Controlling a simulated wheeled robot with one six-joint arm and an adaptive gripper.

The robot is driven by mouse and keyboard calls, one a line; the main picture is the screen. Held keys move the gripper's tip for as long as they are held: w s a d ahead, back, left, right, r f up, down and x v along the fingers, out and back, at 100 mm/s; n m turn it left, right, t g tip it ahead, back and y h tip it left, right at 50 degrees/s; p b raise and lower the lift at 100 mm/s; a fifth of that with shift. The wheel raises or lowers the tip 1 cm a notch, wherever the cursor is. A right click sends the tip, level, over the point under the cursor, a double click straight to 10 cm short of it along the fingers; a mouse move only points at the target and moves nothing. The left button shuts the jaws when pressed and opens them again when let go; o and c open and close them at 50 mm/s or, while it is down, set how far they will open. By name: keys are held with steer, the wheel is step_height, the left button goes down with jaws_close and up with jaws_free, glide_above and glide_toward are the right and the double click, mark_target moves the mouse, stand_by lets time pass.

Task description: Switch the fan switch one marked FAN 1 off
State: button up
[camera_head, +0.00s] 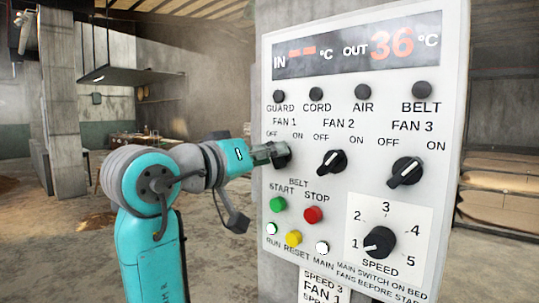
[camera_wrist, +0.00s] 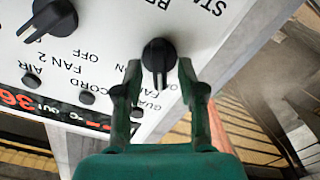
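The FAN 1 knob (camera_head: 284,160) is a black rotary switch at the left of the panel's knob row, partly hidden by my gripper in the head view. In the wrist view the FAN 1 knob (camera_wrist: 159,55) shows its raised grip bar running roughly up and down the picture. Its OFF and ON marks are largely hidden there. My gripper (camera_head: 270,153) is at the knob from the left. In the wrist view my gripper (camera_wrist: 160,70) is open, one finger on each side of the knob, with small gaps showing.
The FAN 2 knob (camera_head: 331,162) and FAN 3 knob (camera_head: 406,172) sit to the right, both bars slanted up right. Below are a green START button (camera_head: 278,204), a red STOP button (camera_head: 313,214) and the SPEED dial (camera_head: 379,242). Open floor lies left of the panel.

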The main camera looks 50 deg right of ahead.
steer(key=shift+d, duration=0.3)
jaws_close()
steer(key=shift+n, duration=0.3)
steer(key=shift+w+n, duration=0.1)
steer(key=shift+n, duration=1)
jaws_free()
